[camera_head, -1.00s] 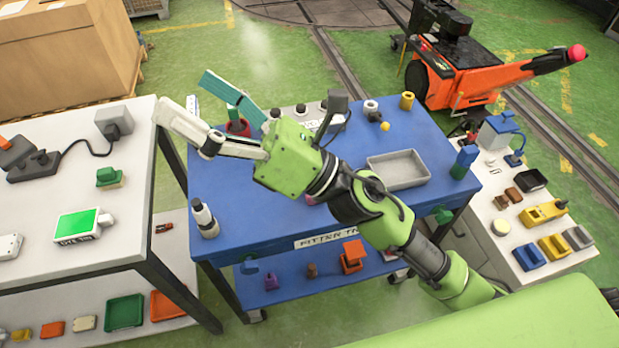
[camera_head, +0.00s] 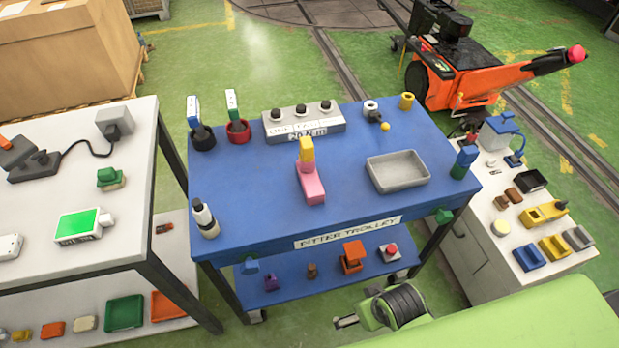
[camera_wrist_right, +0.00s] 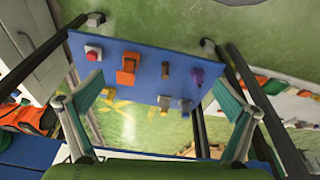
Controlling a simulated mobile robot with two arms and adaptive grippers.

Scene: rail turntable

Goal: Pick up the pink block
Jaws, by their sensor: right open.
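The pink block (camera_head: 313,188) lies on the blue trolley top (camera_head: 260,190), near its middle. A yellow piece (camera_head: 307,150) stands at its far end; I cannot tell whether they are joined. My right gripper (camera_wrist_right: 155,112) shows in the right wrist view with its two teal-padded fingers wide apart and nothing between them. Beyond the fingers is the trolley's lower shelf (camera_wrist_right: 135,85). The pink block does not show in that view. My left gripper is not in view.
A grey tray (camera_head: 398,171) is right of the block, a switch box (camera_head: 303,122) behind it. Black (camera_head: 202,138) and red (camera_head: 238,131) cups and a white-black bottle (camera_head: 205,218) stand left. Blue surface around the block is bare. White benches (camera_head: 130,225) flank the trolley.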

